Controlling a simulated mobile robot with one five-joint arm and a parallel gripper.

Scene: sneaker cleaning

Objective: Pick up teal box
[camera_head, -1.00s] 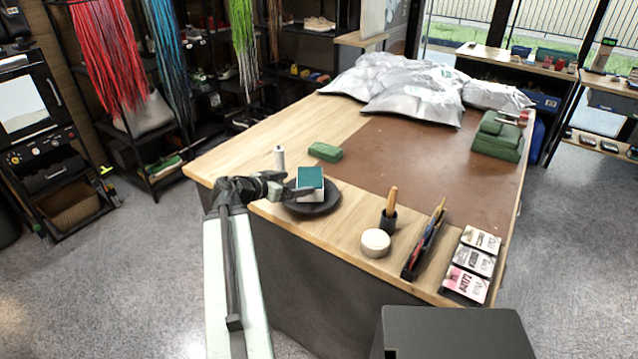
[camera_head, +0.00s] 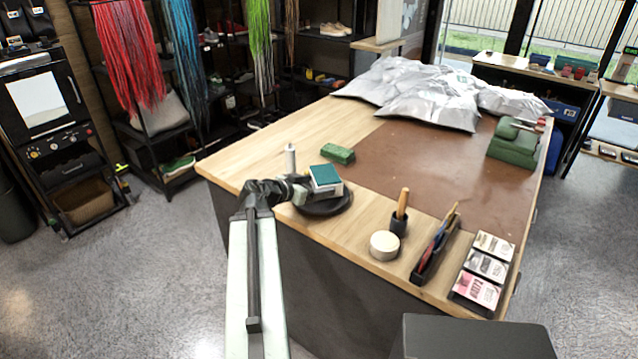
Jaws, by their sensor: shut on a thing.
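The teal box (camera_head: 324,174) has a teal top and pale sides. It shows over the back part of a round dark plate (camera_head: 328,208) near the table's left front edge. My gripper (camera_head: 308,187) reaches in from the left and is shut on the box at its left side. The box looks slightly tilted. Whether its underside is clear of the plate is hard to tell at this size.
A white bottle (camera_head: 290,158) and a green block (camera_head: 338,154) stand close behind the box. To the right are a round pale tin (camera_head: 384,245), a brush in a dark cup (camera_head: 400,220), a tool holder (camera_head: 434,250) and a card tray (camera_head: 482,275). The brown mat (camera_head: 440,170) has free room.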

